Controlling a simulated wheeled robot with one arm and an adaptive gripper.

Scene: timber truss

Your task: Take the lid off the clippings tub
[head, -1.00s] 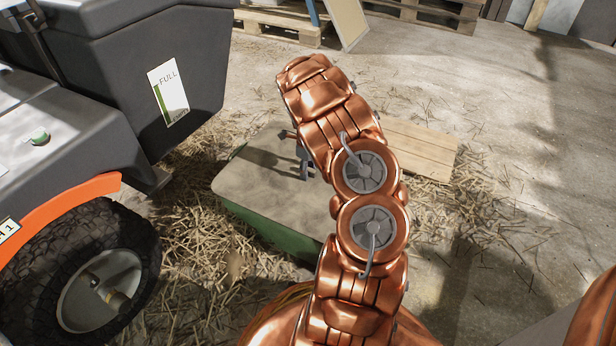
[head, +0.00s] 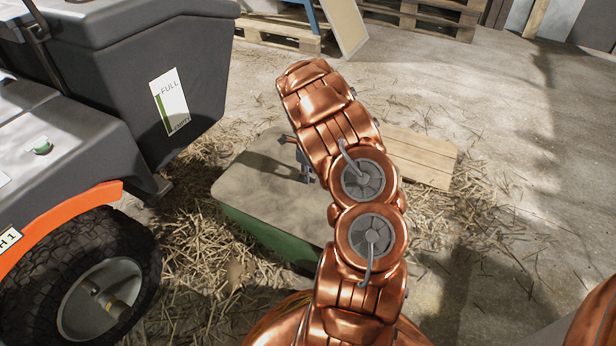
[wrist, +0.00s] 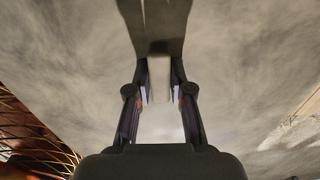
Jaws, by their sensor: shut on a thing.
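The clippings tub is a low green box (head: 268,235) on the straw-strewn floor in the middle of the head view. Its flat grey-brown lid (head: 255,190) lies over the top, and I see no clear gap between them. My gripper (head: 305,168) points down over the middle of the lid, partly hidden by my copper arm. In the wrist view, my gripper (wrist: 160,97) is shut on a pale upright piece (wrist: 160,76), which looks like the lid's handle. The lid's mottled surface (wrist: 70,60) fills most of that view. The tub's right side is hidden behind my arm.
A ride-on mower with a dark grass box (head: 145,70) and a large wheel (head: 105,290) stands close on the left. A wooden board (head: 420,155) lies right of the tub. Pallets (head: 275,32) stand at the back. The floor on the right is mostly clear.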

